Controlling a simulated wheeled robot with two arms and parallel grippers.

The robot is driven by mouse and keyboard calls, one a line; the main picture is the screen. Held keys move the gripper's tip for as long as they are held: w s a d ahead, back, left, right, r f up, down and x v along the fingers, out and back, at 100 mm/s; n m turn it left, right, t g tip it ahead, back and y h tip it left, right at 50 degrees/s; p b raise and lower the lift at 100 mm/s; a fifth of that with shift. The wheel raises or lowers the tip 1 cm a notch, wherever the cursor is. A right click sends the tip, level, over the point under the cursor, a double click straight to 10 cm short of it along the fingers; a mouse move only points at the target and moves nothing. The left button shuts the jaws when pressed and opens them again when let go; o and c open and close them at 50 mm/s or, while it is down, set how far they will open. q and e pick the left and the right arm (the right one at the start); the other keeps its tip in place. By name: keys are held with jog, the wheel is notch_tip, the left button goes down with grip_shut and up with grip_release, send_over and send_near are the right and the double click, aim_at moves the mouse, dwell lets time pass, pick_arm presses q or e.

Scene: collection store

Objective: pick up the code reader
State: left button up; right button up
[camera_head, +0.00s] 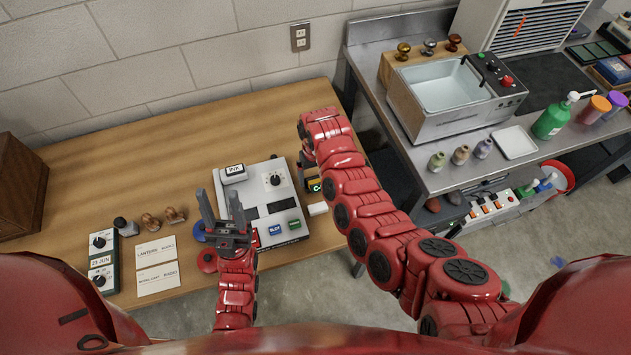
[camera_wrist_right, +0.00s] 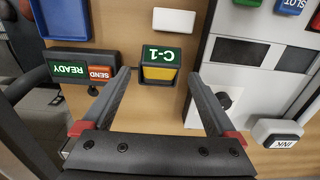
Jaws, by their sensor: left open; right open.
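A small dark device with a yellow face and a green C-1 label, seemingly the code reader (camera_wrist_right: 159,72), stands on the wooden table. It lies between and just beyond the fingertips of my open right gripper (camera_wrist_right: 160,77) in the right wrist view; I see no contact. In the head view the code reader (camera_head: 313,186) is partly hidden beside my right arm, right of the grey panel. My left gripper (camera_head: 217,195) is open and empty, over the left side of that panel.
The grey panel (camera_head: 283,196) with a knob and label blocks is close by. A READY/SEND unit (camera_wrist_right: 80,71) and a white block (camera_wrist_right: 174,21) flank the reader. Cards (camera_head: 156,262) and stamps lie left. Bare wood (camera_head: 150,170) is free behind. A metal bench (camera_head: 470,175) stands right.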

aim_at(316, 182)
jog(key=f, duration=0.1)
jog(key=f+p, duration=0.1)
jog(key=shift+s+d+f, duration=0.1)
jog(key=shift+s+f, duration=0.15)
jog(key=shift+f, duration=0.1)
jog(key=shift+w+f, duration=0.1)
jog(key=shift+f, duration=0.6)
grip_shut()
jog(key=shift+r, duration=0.15)
